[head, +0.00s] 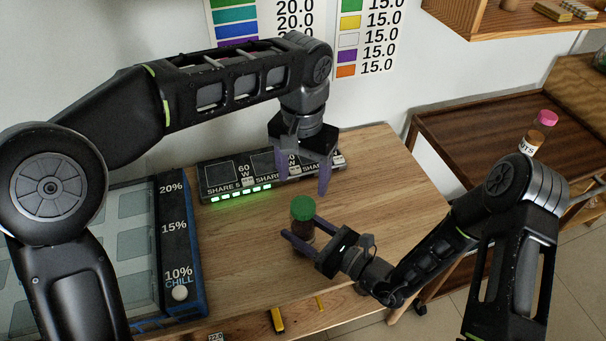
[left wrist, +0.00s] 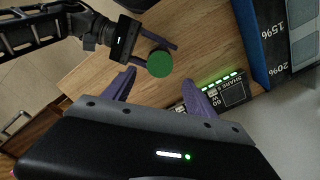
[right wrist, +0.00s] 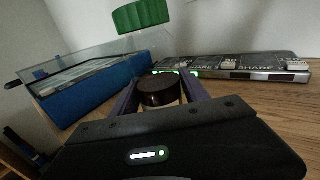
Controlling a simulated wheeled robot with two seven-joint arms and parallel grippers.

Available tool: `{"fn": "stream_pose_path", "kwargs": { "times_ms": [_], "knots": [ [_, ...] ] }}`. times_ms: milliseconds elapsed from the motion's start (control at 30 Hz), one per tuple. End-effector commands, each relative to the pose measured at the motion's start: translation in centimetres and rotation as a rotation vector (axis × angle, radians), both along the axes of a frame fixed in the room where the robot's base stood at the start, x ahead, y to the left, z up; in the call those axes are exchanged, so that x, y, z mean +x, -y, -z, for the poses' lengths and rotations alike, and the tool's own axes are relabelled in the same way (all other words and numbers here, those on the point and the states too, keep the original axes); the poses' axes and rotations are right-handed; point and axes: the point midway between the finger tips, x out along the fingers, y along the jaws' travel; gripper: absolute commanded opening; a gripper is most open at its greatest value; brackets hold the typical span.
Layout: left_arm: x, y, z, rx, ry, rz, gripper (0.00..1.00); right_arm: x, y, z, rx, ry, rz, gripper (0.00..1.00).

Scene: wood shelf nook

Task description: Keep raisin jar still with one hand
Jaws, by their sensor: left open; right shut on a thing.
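The raisin jar (head: 303,229) stands upright on the wooden table, with a green lid (head: 302,207) on top and dark contents. My right gripper (head: 301,228) is shut on the jar's body from the right, one finger on each side. In the right wrist view the dark contents (right wrist: 160,92) sit between the fingers, with the lid (right wrist: 142,15) above them. My left gripper (head: 303,186) is open and empty, pointing down above and behind the jar. In the left wrist view the green lid (left wrist: 160,64) shows just beyond the gap between the open left fingers (left wrist: 159,78).
A dark power strip (head: 235,178) with lit green lights lies behind the jar. A blue-framed chill case (head: 188,255) stands at the left. A pink-lidded jar (head: 538,132) stands on the brown cart (head: 470,128) at right. The table right of the left gripper is clear.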

Motion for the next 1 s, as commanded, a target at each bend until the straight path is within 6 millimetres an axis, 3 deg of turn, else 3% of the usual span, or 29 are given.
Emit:
{"fn": "stream_pose_path", "kwargs": {
  "times_ms": [467, 1000],
  "knots": [
    [0.0, 0.0, 0.7, 0.001, -0.002, -0.008, 0.66, 0.0, 0.0, 0.0, 0.000, 0.000, 0.000, 0.00],
    [-0.1, 0.0, 7.3, 0.001, -0.003, -0.007, 0.66, 0.0, 0.0, 0.0, 0.000, 0.000, 0.000, 0.00]
  ]
}}
